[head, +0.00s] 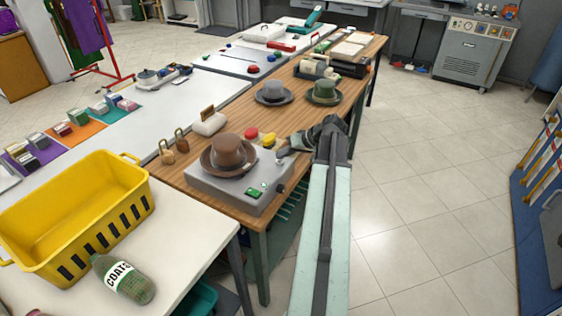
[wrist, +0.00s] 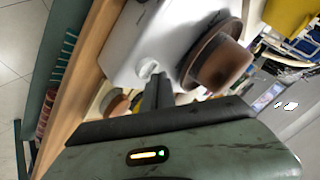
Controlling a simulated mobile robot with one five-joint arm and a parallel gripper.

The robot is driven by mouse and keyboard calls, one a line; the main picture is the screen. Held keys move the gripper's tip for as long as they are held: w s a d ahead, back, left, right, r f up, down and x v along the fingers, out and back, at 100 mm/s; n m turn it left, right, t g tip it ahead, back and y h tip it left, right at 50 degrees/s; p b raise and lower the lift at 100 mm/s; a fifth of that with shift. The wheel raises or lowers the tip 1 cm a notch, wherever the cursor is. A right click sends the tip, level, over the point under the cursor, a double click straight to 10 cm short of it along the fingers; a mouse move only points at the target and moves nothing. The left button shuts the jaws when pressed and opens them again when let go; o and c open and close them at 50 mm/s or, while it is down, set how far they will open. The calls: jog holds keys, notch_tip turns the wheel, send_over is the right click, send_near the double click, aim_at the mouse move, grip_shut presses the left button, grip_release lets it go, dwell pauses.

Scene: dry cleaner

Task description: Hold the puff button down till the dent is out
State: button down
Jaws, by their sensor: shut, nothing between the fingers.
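A brown hat (head: 228,152) sits on the grey machine (head: 215,187); in the wrist view the hat (wrist: 222,62) is right of my fingers. I cannot make out a dent in it. My gripper (head: 284,153) is shut and empty, at the machine's back right corner. In the wrist view my gripper (wrist: 156,82) has its tips at a pale round button (wrist: 149,69) on the machine's top. I cannot tell whether they touch it or press it, or read any label.
A grey hat (head: 273,92) and a green hat (head: 323,92) sit farther back on the wooden table (head: 232,98). A yellow basket (head: 75,215) is at left.

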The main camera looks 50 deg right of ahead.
aim_at(283, 161)
jog(key=shift+f+b, duration=0.5)
dwell(0.4)
jog(key=shift+r, duration=0.1)
dwell(2.2)
jog(key=shift+r+p, duration=0.8)
jog(key=shift+p, duration=0.1)
notch_tip(283, 161, up, 5)
jog(key=p, duration=0.5)
jog(key=shift+r, duration=0.15)
